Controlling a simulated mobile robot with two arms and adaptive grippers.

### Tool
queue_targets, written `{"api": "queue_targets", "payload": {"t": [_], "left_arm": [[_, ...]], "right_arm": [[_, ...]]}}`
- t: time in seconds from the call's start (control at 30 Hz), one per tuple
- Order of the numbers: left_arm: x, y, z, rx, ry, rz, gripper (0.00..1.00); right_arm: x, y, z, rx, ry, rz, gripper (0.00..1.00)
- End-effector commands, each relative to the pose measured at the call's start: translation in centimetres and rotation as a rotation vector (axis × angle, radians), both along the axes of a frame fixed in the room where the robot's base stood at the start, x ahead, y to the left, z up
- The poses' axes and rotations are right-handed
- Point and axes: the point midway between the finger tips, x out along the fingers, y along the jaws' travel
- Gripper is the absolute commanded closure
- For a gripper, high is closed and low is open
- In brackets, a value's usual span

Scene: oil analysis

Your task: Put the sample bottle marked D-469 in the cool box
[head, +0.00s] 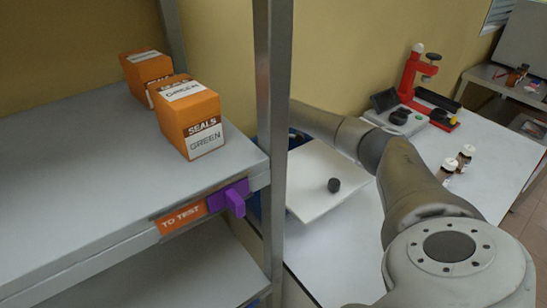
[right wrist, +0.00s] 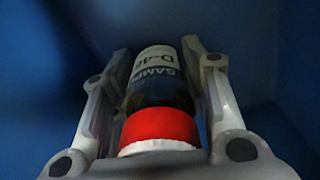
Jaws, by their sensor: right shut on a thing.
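In the right wrist view, my right gripper (right wrist: 156,60) is shut on a dark sample bottle (right wrist: 158,97) with a red cap and a white and blue label. The label reads "SAMP" and "D-46"; the rest is cut off. Blue walls of the cool box (right wrist: 285,60) surround the bottle and fingers; whether the bottle touches the bottom is unclear. In the head view, only a bit of the blue box (head: 297,139) shows behind the shelf post, and my right gripper and the bottle are hidden there. My left gripper is not in view.
A metal shelf post (head: 273,120) stands before the box. White-capped bottles (head: 450,165) and a red stand (head: 410,75) are further right.

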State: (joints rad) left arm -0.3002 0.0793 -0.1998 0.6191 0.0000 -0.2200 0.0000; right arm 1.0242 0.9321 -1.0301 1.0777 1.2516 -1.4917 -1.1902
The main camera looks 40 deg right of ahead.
Motion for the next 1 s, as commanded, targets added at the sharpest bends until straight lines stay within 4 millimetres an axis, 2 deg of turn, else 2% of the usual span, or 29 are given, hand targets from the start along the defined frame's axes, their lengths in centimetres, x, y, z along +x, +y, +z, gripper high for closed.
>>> {"api": "queue_targets", "payload": {"t": [0.07,0.1,0.17,0.43,0.57,0.67,1.0], "left_arm": [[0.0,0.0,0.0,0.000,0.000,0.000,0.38],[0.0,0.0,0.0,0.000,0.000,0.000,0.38],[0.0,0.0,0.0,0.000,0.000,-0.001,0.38],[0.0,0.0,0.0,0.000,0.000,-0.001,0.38],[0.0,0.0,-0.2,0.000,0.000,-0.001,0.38],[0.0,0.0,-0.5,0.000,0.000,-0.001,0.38],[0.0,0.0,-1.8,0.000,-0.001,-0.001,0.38]], "right_arm": [[0.0,0.0,-0.2,0.000,0.001,0.000,0.85],[0.0,0.0,-0.2,0.000,0.000,0.000,0.55],[0.0,0.0,-0.2,0.000,0.000,0.000,0.50],[0.0,0.0,-0.1,0.000,0.000,0.000,0.50],[0.1,0.0,0.6,0.000,-0.002,0.000,0.50],[0.1,0.0,2.1,0.001,-0.004,0.000,0.50],[0.1,0.0,9.2,0.001,-0.004,0.000,0.50]]}}
